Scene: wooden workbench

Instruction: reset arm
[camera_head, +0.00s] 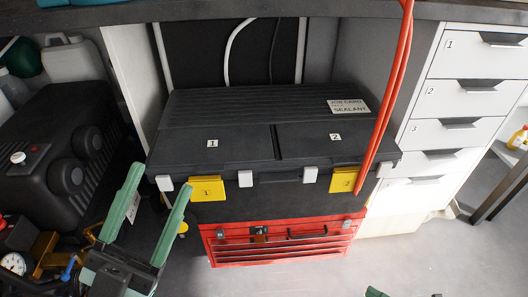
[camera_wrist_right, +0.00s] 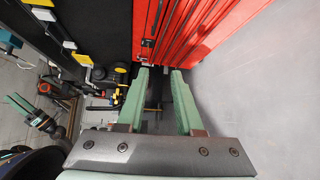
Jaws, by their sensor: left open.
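My left gripper (camera_head: 161,180) is at the lower left of the head view. Its two green fingers are spread apart with nothing between them, in front of the left end of the black toolbox (camera_head: 230,110). My right gripper (camera_wrist_right: 161,72) shows in the right wrist view with its green fingers apart and nothing held. It points towards the red tool chest (camera_wrist_right: 188,30); whether it touches the chest I cannot tell. Only small green tips of it show at the bottom edge of the head view.
The black toolbox with yellow latches (camera_head: 207,189) sits on the red tool chest (camera_head: 280,256). A black compressor (camera_head: 60,140) stands at left, a white drawer cabinet (camera_head: 465,90) at right. Red hoses (camera_head: 389,90) hang in front of the toolbox. Grey floor is clear at lower right.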

